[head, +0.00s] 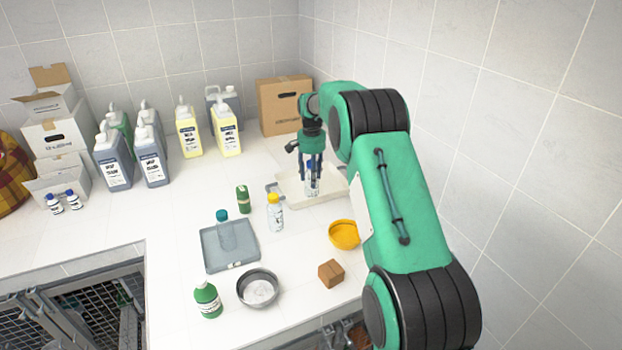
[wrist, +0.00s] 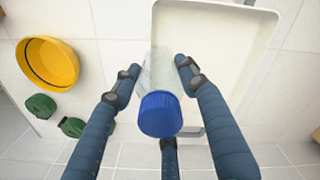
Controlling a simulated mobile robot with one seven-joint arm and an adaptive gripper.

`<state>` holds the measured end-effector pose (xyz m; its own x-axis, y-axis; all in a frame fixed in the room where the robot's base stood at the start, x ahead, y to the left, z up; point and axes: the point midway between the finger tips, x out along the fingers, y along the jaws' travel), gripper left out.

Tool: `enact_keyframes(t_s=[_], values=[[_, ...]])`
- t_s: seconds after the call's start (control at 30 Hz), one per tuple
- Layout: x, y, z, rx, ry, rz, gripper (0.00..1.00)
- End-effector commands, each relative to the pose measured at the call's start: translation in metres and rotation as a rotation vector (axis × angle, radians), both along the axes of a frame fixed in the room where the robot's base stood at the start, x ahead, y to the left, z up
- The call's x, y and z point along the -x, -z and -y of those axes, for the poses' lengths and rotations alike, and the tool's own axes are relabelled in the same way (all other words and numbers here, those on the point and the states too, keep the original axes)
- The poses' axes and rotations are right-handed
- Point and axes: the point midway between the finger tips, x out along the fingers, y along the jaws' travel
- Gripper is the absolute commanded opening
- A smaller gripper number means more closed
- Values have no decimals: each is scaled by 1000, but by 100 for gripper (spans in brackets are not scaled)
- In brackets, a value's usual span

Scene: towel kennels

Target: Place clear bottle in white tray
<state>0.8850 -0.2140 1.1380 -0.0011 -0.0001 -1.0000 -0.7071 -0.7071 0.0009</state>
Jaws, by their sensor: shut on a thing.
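The clear bottle (head: 312,188) has a blue cap, which faces the camera in the wrist view (wrist: 160,113). My gripper (head: 313,172) points down with its fingers around the bottle and is shut on it. The fingers also show around the bottle in the wrist view (wrist: 157,75). The white tray (head: 335,196) is shallow and lies on the counter near the right wall. In the head view the bottle is within the tray's outline. In the wrist view the tray (wrist: 225,45) lies behind and right of the bottle. I cannot tell whether the bottle's base touches the tray.
A yellow bowl (head: 343,235) stands in front of the tray. A yellow-capped bottle (head: 275,213) and a green can (head: 243,199) stand to the left. A grey tray (head: 231,255) holds a teal-capped bottle (head: 224,231). A cardboard box (head: 284,103) stands behind the white tray.

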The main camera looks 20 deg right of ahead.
Motion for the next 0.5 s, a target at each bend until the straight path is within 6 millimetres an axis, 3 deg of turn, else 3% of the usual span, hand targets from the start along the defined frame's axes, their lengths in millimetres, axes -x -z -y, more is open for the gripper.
enact_keyframes(t_s=[0.03,0.5], values=[[-6,-7,1,0,0,0,19],[-50,-4,12,0,0,1,19]])
